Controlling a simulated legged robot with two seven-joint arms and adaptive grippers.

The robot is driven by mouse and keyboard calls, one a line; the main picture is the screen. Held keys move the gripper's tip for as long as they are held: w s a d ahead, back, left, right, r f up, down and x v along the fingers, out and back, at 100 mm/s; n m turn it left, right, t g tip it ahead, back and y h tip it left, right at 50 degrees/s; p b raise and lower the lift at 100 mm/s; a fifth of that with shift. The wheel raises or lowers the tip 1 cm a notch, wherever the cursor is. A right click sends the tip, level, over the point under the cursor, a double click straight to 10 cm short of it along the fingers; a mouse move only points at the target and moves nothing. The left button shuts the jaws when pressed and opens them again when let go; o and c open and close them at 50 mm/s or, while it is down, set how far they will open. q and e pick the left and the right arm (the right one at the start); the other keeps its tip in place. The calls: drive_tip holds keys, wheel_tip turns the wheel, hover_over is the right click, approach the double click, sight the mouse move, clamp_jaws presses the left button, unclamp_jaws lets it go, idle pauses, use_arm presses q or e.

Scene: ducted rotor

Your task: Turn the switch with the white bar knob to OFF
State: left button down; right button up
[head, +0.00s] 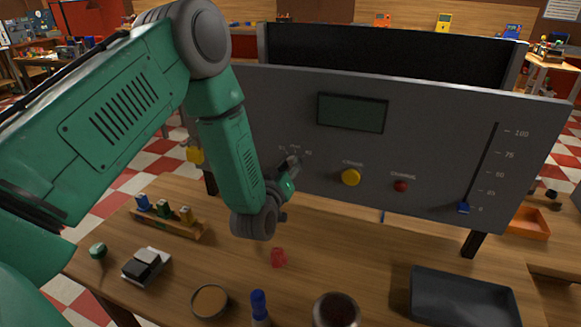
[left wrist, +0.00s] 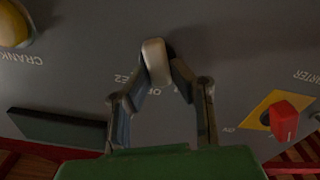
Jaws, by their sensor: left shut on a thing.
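The white bar knob (left wrist: 155,62) shows in the left wrist view, between my left gripper's fingertips. My left gripper (left wrist: 160,75) is shut on the knob, with its fingers along both sides. In the head view my left gripper (head: 291,166) is at the left part of the panel, and the knob is mostly hidden by it. Small white letters lie around the knob, partly covered by the fingers, so I cannot read its setting surely. My right gripper is not in view.
Right of the gripper are a yellow knob (head: 351,177), a red button (head: 401,186) and a blue slider (head: 463,208). A red switch (left wrist: 284,120) on a yellow plate shows in the wrist view.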

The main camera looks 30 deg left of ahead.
use_arm(q)
drive_tip(key=m, duration=0.4)
drive_tip(key=shift+s+d+f+m+b, duration=0.2)
drive_tip(key=shift+d+f+m+b, duration=0.1)
drive_tip(key=shift+f+m+b, duration=0.1)
idle(0.4)
drive_tip(key=c, duration=1.6)
unclamp_jaws()
drive_tip(key=shift+c, duration=0.2)
drive_tip(key=shift+o, duration=1)
drive_tip(key=shift+r, duration=0.1)
drive_tip(key=shift+w+a+r, duration=0.1)
drive_tip(key=v, duration=1.2)
